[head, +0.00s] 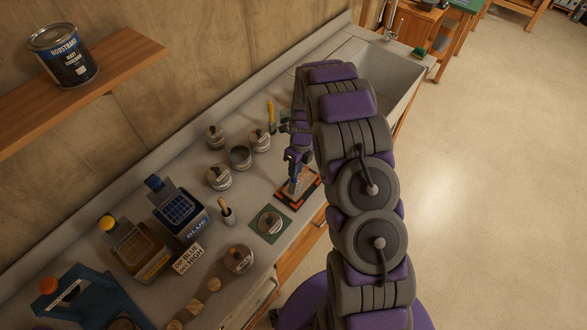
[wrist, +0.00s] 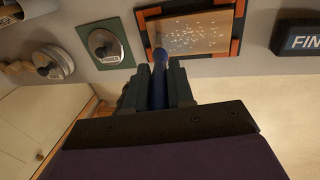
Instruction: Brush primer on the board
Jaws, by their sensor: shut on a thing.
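My gripper (head: 295,155) is shut on a blue-handled brush (wrist: 159,82), with its jaws on either side of the handle in the wrist view. The brush points at the near edge of the board (wrist: 195,35); its bristles are hard to make out, so I cannot tell whether they touch. The board is tan with scattered white specks and lies in a dark frame with orange corners. It also shows in the head view (head: 306,184), partly behind my gripper. A round lidded tin (wrist: 104,45) with a label sits on a green mat left of the board.
Several tins stand on the counter, one (head: 218,177) left of the board. A dark lettered block (wrist: 298,39) is right of the board. A sink (head: 378,75) lies beyond.

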